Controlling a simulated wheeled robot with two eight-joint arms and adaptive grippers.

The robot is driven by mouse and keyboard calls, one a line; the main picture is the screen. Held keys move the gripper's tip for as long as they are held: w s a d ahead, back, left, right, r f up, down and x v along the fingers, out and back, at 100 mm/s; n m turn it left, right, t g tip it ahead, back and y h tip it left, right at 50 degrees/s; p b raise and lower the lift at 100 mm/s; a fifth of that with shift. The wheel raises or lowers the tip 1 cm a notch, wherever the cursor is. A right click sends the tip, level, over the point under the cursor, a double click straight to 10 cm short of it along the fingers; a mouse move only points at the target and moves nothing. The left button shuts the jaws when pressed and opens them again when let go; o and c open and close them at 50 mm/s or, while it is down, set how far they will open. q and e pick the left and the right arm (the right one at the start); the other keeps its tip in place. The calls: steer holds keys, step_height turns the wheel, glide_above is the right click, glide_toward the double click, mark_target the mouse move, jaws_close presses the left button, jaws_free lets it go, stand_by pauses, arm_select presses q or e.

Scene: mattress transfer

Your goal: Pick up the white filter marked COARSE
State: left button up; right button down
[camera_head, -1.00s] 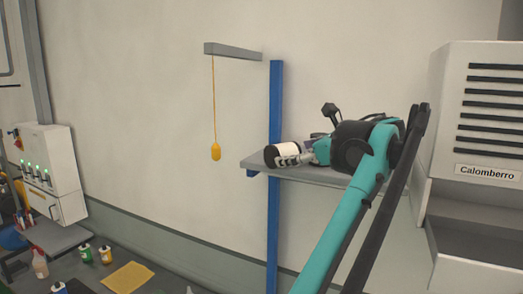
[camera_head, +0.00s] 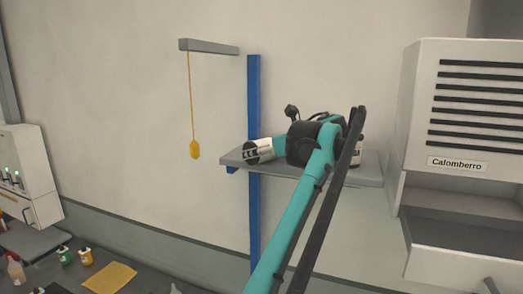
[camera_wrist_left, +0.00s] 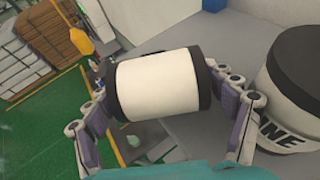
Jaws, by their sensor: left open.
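A white filter with black ends (camera_head: 258,150) lies on its side at the left end of the wall shelf (camera_head: 370,170). Dark lettering shows on it, too small to read. In the left wrist view, a white cylinder with black ends (camera_wrist_left: 160,85) sits between the fingers of my open left gripper (camera_wrist_left: 158,93); its visible side is blank. A second white filter with a black top (camera_wrist_left: 300,90) stands to the right, lettering ending in "NE". In the head view it is mostly behind my left arm (camera_head: 357,150). My left fingers are hard to see there. My right gripper is not in view.
A blue post (camera_head: 253,200) stands by the shelf, with a grey bracket (camera_head: 208,47) and a hanging yellow pendant (camera_head: 195,150) to its left. The Calomberro cabinet (camera_head: 455,130) stands close to the right. Bottles and a yellow cloth (camera_head: 110,277) lie lower left.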

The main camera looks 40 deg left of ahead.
arm_select(q)
steer(key=shift+d, duration=0.15)
steer(key=c, duration=1)
